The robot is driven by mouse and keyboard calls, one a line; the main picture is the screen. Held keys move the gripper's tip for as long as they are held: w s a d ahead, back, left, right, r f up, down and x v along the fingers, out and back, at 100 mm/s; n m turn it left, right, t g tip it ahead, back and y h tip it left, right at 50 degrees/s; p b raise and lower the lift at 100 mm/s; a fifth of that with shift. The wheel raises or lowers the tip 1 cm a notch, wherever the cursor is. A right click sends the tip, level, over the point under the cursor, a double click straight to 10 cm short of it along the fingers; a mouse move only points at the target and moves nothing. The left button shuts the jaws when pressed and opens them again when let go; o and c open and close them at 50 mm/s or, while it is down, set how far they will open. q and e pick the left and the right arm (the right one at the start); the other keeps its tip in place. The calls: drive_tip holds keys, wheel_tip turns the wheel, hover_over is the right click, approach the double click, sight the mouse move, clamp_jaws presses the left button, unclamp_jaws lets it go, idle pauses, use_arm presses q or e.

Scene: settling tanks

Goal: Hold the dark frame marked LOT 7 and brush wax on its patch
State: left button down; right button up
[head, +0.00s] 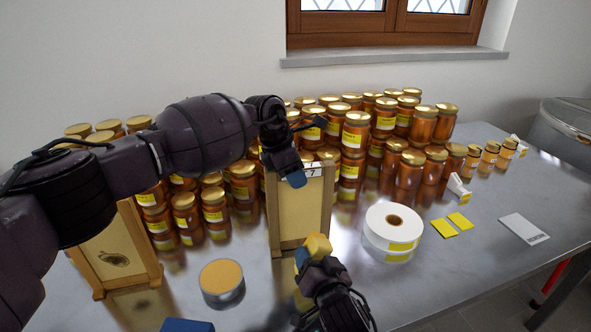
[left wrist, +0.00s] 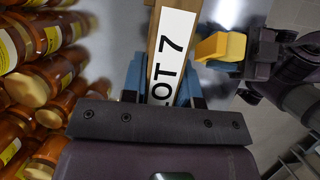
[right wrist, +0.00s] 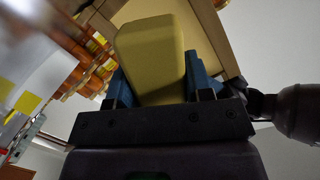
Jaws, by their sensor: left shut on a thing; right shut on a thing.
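The frame marked LOT 7 (head: 300,213) stands upright in the middle of the steel table, with tan wood edges and a pale yellow panel. Its white label (left wrist: 172,55) reads LOT 7 in the left wrist view. My left gripper (head: 294,179) is shut on its top bar. My right gripper (head: 311,259) is shut on a yellow block (right wrist: 152,55), perhaps the brush, close before the frame's lower right part; I cannot tell whether they touch. A round tin with an orange-yellow top (head: 222,278), perhaps wax, stands left of the right gripper. No patch is clear on the frame.
Another wooden frame (head: 117,250) with a dark mark stands at the left. Many honey jars (head: 356,135) crowd behind. A white label roll (head: 393,226), yellow cards (head: 452,224) and a white card (head: 524,228) lie at right. A blue object (head: 187,325) is at the front edge.

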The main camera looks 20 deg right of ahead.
use_arm(q)
drive_tip(key=shift+f, duration=0.15)
idle(0.7)
drive_tip(key=c, duration=1)
unclamp_jaws()
drive_tip(key=shift+o, duration=0.2)
drive_tip(key=shift+c, duration=0.2)
clamp_jaws()
